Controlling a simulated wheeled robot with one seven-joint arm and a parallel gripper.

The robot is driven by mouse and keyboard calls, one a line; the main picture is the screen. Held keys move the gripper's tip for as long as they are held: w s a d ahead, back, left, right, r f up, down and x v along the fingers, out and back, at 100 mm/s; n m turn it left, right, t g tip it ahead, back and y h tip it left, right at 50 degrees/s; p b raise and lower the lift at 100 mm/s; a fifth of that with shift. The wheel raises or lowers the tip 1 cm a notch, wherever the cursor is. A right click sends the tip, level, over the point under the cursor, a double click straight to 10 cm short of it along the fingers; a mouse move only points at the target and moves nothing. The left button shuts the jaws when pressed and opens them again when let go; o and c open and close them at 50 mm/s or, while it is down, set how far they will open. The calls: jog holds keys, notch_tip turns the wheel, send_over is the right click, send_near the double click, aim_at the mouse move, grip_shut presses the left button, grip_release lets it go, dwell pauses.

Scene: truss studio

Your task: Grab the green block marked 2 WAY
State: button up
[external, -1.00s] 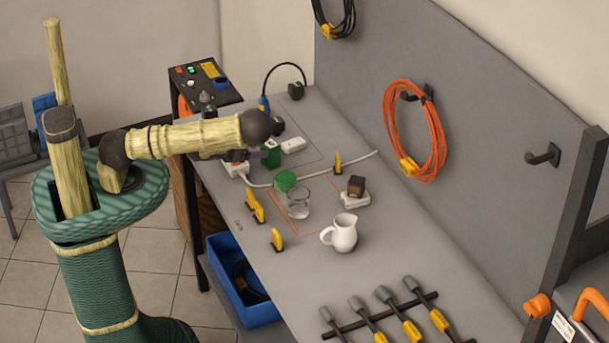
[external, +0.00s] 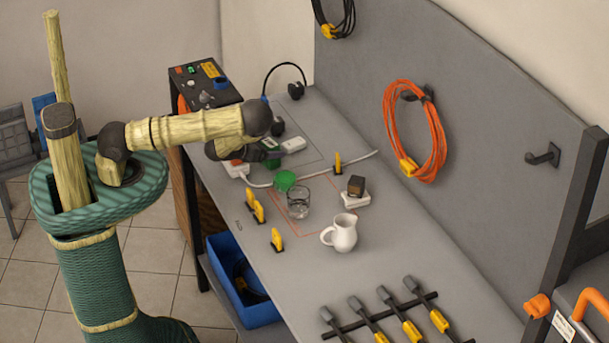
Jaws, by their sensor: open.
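A green block (external: 272,161) stands on the grey bench at the left, partly hidden by my gripper. A second green piece (external: 285,180) lies nearer, just behind the clear glass. No marking is legible on either, so I cannot tell which reads 2 WAY. My gripper (external: 263,153) is low over the bench, at the first green block. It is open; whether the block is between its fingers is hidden.
A white block (external: 293,145) sits just right of my gripper, and a red-and-white piece (external: 236,169) lies to its left.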

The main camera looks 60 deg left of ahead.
jog(key=shift+w+f, duration=0.15)
jog(key=shift+w, duration=0.15)
jog(key=c, duration=1.3)
